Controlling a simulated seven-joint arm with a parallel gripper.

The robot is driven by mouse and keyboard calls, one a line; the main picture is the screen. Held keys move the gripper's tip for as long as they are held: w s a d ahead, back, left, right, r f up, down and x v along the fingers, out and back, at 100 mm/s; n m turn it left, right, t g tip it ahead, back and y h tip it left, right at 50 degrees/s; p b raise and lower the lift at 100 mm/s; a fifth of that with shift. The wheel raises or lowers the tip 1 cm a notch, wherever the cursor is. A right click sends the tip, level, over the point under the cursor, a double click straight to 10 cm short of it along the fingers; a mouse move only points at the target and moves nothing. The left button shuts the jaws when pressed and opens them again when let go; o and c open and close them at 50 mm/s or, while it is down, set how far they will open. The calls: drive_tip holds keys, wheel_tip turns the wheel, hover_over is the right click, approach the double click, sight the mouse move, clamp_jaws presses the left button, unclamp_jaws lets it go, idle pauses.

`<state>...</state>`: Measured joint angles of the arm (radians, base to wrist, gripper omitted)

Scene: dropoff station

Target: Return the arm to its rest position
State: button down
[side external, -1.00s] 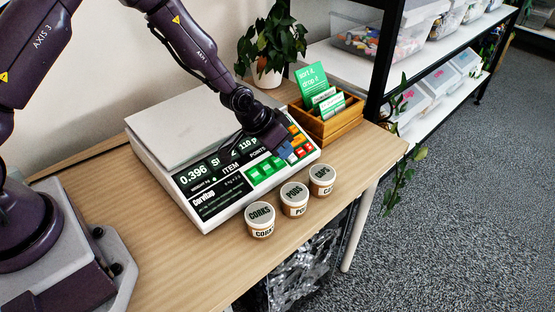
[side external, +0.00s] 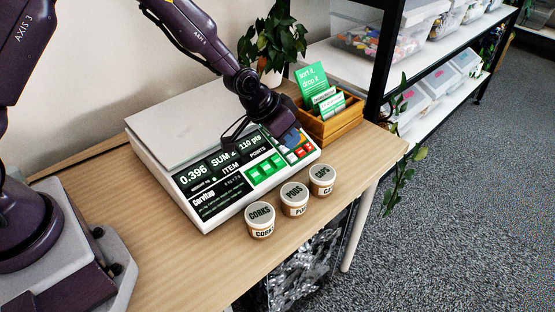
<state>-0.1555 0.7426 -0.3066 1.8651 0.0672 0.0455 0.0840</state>
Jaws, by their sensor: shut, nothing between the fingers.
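My gripper (side external: 289,141) is shut and empty. It hangs over the right end of the scale's control panel, with its blue-grey fingertips pointing down near the orange and red keys. I cannot tell whether the fingertips touch the panel. The white scale (side external: 178,123) stands on the wooden table, with a bare flat weighing plate. Its display reads 0.396, SUM and 110 pts. My arm reaches in from the upper left, and its wrist hides part of the panel's upper right.
Three lidded tubs marked CORKS (side external: 261,219), PODS (side external: 294,198) and CAPS (side external: 322,180) stand in front of the scale. A wooden card box (side external: 333,124) stands right of my gripper, with a potted plant (side external: 272,38) behind. Shelving (side external: 378,75) rises at the right. The table (side external: 180,250) is clear at front left.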

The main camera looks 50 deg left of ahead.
drive_tip(key=s+a+r+n+y, duration=0.1)
drive_tip(key=s+a+r, duration=0.2)
drive_tip(key=s+r, duration=0.9)
drive_tip(key=s+a+r+n+y, duration=0.1)
drive_tip(key=s+a+r, duration=0.3)
drive_tip(key=s+r, duration=0.8)
drive_tip(key=s, duration=0.4)
drive_tip(key=shift+s+y, duration=0.2)
drive_tip(key=shift+y, duration=0.1)
drive_tip(key=shift+a, duration=0.1)
idle(0.4)
